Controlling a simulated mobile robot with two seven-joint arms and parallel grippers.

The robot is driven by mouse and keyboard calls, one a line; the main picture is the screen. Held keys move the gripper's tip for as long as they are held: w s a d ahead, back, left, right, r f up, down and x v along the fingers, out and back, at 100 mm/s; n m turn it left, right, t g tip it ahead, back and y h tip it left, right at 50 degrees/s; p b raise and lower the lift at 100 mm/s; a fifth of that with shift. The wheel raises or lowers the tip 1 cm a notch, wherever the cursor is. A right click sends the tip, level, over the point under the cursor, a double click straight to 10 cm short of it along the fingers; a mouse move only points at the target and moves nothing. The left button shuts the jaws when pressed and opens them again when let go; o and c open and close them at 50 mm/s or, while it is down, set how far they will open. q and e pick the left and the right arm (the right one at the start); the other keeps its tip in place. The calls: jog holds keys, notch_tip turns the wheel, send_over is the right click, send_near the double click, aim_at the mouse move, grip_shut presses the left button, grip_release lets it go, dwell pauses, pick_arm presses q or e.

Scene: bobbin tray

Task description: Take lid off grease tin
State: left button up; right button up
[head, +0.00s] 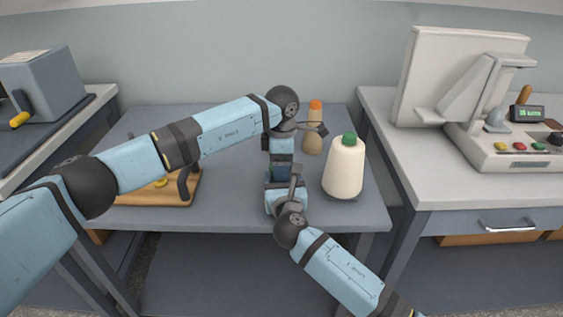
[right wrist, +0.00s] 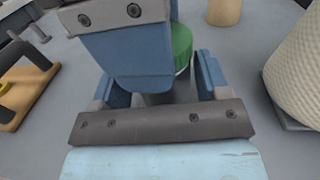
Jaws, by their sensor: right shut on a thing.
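The grease tin shows only in part. In the right wrist view a green round part of it (right wrist: 182,48) shows behind a blue finger of my left gripper (right wrist: 130,65). My right gripper (right wrist: 165,88) is shut on the tin, with one blue finger at each side. In the head view both grippers meet over the table, my left gripper (head: 281,167) from above and my right gripper (head: 284,184) from the front, and they hide the tin. Whether the left jaws are open or shut on the lid is hidden.
A cream thread cone (head: 343,172) with a green top stands close right of the grippers. A bottle with an orange cap (head: 314,106) stands behind. A wooden board (head: 140,196) lies left, partly under my left arm. The table's (head: 225,215) front edge is near.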

pick_arm(q)
jog(key=shift+n, duration=1.7)
jog(key=o, duration=1)
jog(key=shift+r, duration=0.1)
notch_tip(320, 180, up, 4)
jog(key=shift+r, duration=0.15)
jog(key=shift+c, duration=0.2)
notch_tip(320, 180, up, 3)
jog(key=m, duration=0.3)
jog(key=shift+r, duration=0.1)
notch_tip(320, 180, down, 8)
jog(key=shift+r, duration=0.15)
